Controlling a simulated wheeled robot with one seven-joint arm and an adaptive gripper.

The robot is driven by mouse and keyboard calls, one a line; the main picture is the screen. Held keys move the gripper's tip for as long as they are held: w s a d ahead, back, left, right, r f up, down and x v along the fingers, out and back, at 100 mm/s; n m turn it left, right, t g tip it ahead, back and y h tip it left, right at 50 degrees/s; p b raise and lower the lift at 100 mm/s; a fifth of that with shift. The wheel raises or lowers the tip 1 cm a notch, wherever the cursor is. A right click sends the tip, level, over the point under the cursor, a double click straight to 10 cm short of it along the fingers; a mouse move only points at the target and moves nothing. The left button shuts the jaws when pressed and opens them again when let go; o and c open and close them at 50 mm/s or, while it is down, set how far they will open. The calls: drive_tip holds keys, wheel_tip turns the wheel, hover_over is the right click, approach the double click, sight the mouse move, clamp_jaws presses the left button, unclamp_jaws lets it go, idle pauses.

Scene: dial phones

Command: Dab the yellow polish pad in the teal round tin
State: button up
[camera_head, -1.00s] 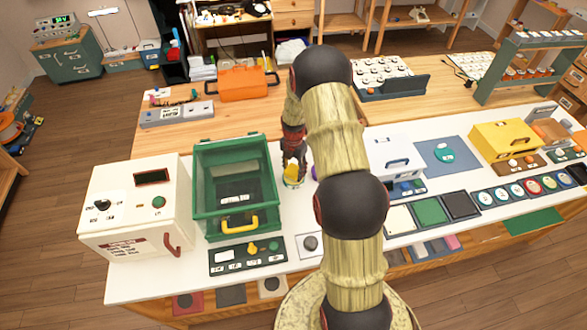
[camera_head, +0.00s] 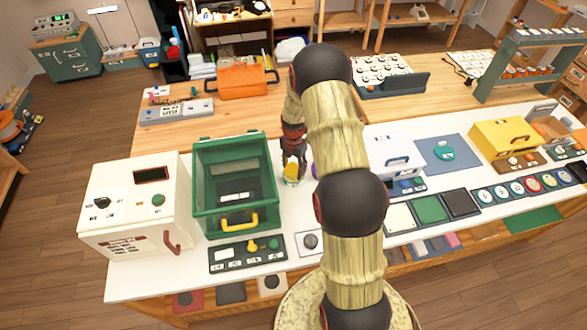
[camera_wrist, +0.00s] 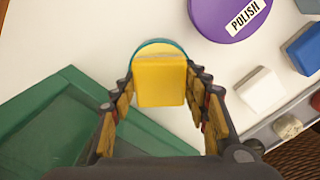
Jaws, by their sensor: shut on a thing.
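My gripper (camera_wrist: 161,92) is shut on the yellow polish pad (camera_wrist: 160,82), with a finger on each side of it in the wrist view. The teal round tin (camera_wrist: 152,43) shows as a thin teal rim and a pale yellow inside just behind the pad. The pad covers most of the tin, and I cannot tell whether the two touch. In the head view my gripper (camera_head: 293,168) points down at the white worktop just right of the green box, with the tin (camera_head: 292,182) low beneath it.
A purple disc marked POLISH (camera_wrist: 229,12) lies right of the tin. A white block (camera_wrist: 261,89) and a blue block (camera_wrist: 304,47) lie further right. The green open-topped box (camera_head: 208,200) stands close on the left. A switch panel (camera_head: 248,254) lies in front of it.

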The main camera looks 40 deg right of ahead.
sight(294, 168)
drive_tip(key=shift+f+b, duration=0.3)
drive_tip(key=shift+f, duration=0.1)
idle(1.4)
drive_tip(key=shift+r, duration=0.1)
drive_tip(key=shift+r+p, duration=1.75)
drive_tip(key=shift+r, duration=1.75)
drive_tip(key=shift+f, duration=0.1)
